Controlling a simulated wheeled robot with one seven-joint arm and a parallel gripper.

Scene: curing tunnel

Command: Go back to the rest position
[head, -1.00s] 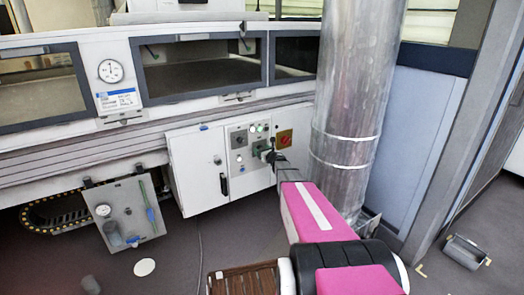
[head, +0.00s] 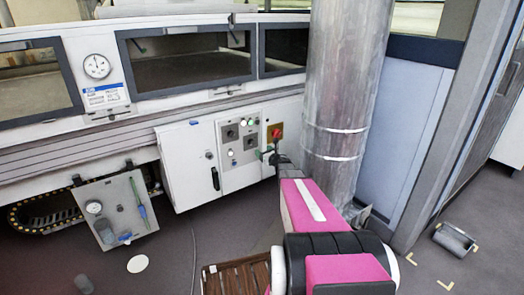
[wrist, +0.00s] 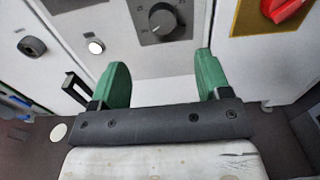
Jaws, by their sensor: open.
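My gripper (head: 267,156) is at the end of my pink arm, in front of the right part of the white control cabinet (head: 188,170). In the wrist view my gripper (wrist: 155,80) shows two green fingers standing wide apart with nothing between them. Beyond the fingers is the grey panel with a black rotary knob (wrist: 161,20). The fingers look apart from the knob. A red switch on a yellow plate (wrist: 285,10) is at the upper right of the wrist view, and it also shows in the head view (head: 275,133).
A thick metal duct (head: 338,110) stands close right of my arm. A wooden slatted pallet (head: 240,274) lies on the floor below. A gauge panel (head: 115,210) leans at the left. A grey bin (head: 455,239) is on the floor at right, with open floor around it.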

